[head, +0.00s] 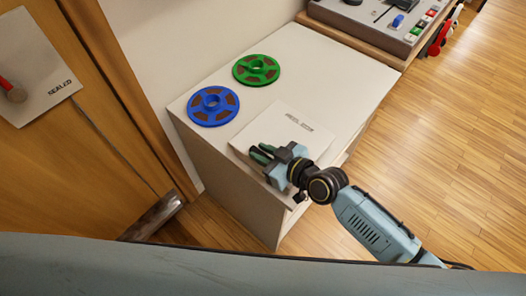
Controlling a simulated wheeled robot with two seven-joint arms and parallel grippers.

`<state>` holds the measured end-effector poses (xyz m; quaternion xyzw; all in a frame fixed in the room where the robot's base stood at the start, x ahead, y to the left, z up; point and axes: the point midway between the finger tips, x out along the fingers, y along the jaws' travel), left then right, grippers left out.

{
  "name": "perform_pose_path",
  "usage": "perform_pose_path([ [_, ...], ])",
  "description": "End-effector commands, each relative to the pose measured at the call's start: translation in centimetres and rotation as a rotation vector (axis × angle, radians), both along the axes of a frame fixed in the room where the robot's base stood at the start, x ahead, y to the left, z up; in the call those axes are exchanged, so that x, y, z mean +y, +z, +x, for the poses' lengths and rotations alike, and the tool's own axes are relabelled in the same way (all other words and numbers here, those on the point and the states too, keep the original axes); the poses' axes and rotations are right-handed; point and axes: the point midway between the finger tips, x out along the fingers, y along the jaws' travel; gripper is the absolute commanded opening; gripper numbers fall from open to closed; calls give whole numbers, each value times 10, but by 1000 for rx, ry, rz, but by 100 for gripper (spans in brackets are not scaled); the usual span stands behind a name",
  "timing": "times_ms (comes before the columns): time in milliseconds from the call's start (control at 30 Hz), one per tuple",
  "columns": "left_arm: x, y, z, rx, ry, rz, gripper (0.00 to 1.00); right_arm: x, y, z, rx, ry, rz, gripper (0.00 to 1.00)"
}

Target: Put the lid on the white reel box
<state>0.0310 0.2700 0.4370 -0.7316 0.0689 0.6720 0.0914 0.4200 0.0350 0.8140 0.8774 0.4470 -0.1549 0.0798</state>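A flat white square piece with dark lettering that appears to read "REEL BOX" (292,120) lies on the white cabinet top. I cannot tell whether it is the lid alone or the lid resting on the box. My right gripper (261,153) is over its near left part, with its dark green fingers pointing left. The fingers show close together with little space between them. Whether they touch or hold the white piece is not clear. My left gripper is out of view.
A blue reel (213,106) and a green reel (256,70) lie at the back left of the white cabinet (335,60). A grey console (370,22) stands on a wooden surface beyond. A wooden door with a "SEALED" sheet (35,70) is at left. Open floor lies right.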

Motion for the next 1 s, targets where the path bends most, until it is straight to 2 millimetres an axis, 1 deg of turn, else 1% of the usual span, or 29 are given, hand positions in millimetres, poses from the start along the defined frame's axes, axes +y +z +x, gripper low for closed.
perform_pose_path([
  [33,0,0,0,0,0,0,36,0,0,0,0,0,0,30],
  [100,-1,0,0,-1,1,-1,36,0,0,0,0,0,0,39],
  [133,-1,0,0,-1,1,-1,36,0,1,0,0,0,0,40],
  [433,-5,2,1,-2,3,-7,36,0,2,0,0,0,0,40],
  [533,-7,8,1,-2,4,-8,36,0,8,0,0,0,1,40],
  [633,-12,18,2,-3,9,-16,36,-1,18,0,1,-2,2,40],
  [667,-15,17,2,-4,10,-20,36,-9,17,-5,-1,-2,-2,40],
  [800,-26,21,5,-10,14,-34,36,-35,27,-25,-1,0,-4,40],
  [1000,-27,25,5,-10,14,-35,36,-68,42,-49,0,1,-4,40],
])
